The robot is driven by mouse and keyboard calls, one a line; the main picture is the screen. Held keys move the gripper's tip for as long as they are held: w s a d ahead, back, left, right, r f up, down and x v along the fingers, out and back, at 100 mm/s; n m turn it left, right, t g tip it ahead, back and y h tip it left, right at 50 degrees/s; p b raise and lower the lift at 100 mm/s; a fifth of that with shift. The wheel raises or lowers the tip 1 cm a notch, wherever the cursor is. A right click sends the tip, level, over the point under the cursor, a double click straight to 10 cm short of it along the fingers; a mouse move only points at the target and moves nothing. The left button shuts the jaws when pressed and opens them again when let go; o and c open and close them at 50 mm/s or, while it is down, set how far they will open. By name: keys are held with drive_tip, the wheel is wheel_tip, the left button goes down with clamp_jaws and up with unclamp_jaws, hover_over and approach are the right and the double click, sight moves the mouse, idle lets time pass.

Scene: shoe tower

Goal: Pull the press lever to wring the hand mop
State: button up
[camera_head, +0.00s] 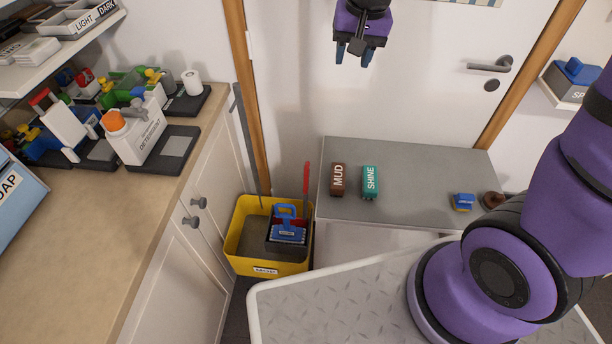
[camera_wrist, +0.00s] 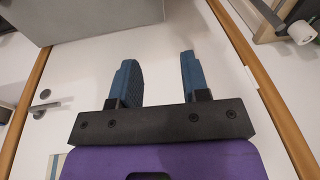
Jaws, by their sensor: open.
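A yellow bucket (camera_head: 243,258) stands on the floor between the counter and a grey-topped cabinet. A hand mop with a blue handle (camera_head: 287,212) sits inside it at the right, on or in a dark press part. An upright red lever (camera_head: 306,181) rises at the bucket's right side beside the cabinet; it looks like the press lever. My gripper (camera_head: 353,57) is high in front of the white door, well above and to the right of the bucket. Its blue fingers are apart and empty, as the wrist view (camera_wrist: 155,68) also shows. Neither bucket nor lever shows in the wrist view.
A thin dark pole (camera_head: 247,150) leans behind the bucket. The wooden counter (camera_head: 110,235) borders the left.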

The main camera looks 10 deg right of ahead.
drive_tip(key=w+a+f+m+g, duration=0.1)
drive_tip(key=w+a+f, duration=0.2)
drive_tip(key=f, duration=0.4)
drive_tip(key=w+a+f+g, duration=0.1)
drive_tip(key=w+a+f, duration=0.15)
drive_tip(key=f, duration=0.45)
drive_tip(key=m+h, duration=0.1)
drive_tip(key=m, duration=0.1)
approach(306, 174)
drive_tip(key=shift+g, duration=0.3)
wheel_tip(306, 174, down, 11)
drive_tip(key=shift+w+d+f, duration=0.15)
drive_tip(key=shift+w+f, duration=0.05)
drive_tip(key=shift+f, duration=0.05)
clamp_jaws()
